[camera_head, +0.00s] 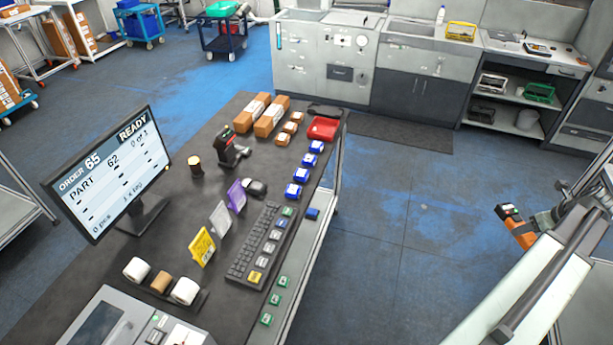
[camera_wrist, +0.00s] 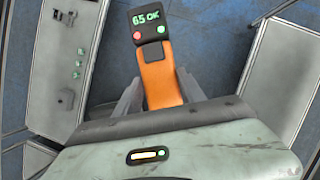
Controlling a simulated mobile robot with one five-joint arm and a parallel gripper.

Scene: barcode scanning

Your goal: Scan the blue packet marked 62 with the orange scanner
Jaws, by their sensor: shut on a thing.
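My gripper (camera_wrist: 158,92) is shut on the orange scanner (camera_wrist: 160,78), with a finger on either side of its handle. The scanner's dark head has a small screen reading "65 OK", a red button and a green one. In the head view the scanner (camera_head: 520,232) is held over the floor at the right, apart from the table. Several blue-and-white packets (camera_head: 301,175) lie in a row along the table's right edge. Another blue packet (camera_head: 312,213) lies lower, on the side ledge. Their numbers are too small to read, so I cannot tell which is 62.
The monitor (camera_head: 110,175) reads order 65, part 62, READY. The dark table (camera_head: 200,180) carries a keyboard (camera_head: 255,245), red tray (camera_head: 323,128), dark stand device (camera_head: 230,148), boxes and card holders. Green packets (camera_head: 275,300) lie at the front. Floor between table and scanner is clear.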

